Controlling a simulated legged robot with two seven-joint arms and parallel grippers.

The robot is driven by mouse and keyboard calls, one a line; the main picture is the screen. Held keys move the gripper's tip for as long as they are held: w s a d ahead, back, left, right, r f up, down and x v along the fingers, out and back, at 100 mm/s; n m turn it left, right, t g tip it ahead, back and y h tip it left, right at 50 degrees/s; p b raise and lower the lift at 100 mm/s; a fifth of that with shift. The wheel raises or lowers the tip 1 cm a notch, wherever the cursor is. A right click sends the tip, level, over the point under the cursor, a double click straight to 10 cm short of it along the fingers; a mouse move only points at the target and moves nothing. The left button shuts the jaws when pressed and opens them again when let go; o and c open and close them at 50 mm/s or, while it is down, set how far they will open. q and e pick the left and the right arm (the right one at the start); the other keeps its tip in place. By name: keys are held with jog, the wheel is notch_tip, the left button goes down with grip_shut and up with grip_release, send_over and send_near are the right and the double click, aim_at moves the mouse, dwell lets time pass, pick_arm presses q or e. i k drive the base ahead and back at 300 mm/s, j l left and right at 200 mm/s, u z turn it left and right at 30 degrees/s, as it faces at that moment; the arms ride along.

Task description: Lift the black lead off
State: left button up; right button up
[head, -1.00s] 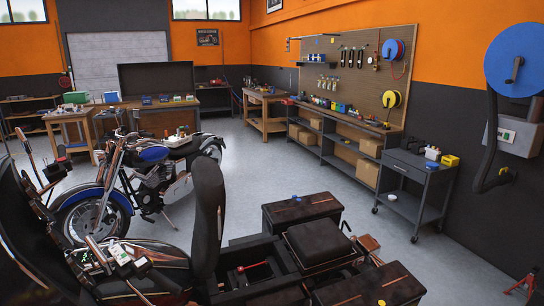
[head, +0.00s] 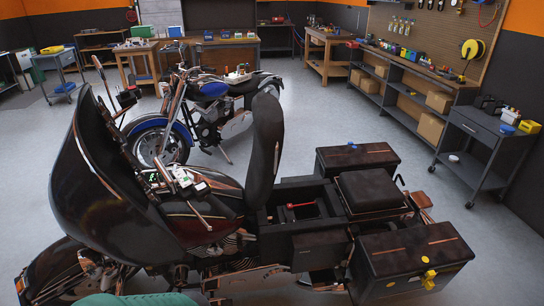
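A large black touring motorcycle (head: 105,200) fills the front of the head view, with its fairing at left. Its seat (head: 266,145) stands tilted up, and behind it an open black compartment (head: 277,215) shows. A red item (head: 301,205), perhaps a lead or handle, lies across the compartment. I cannot pick out the black lead against the dark interior. Neither of my grippers is in view.
Black side cases (head: 420,252) flank the motorcycle's rear, with a padded seat (head: 370,190) between them. A blue motorcycle (head: 165,135) stands behind. A grey tool cart (head: 475,145) is at right. Grey floor is clear between the motorcycle and the shelves.

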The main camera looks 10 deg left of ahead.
aim_at(292, 220)
jog(key=i+j+z, duration=0.1)
jog(key=i+z, duration=0.25)
jog(key=i, duration=1.65)
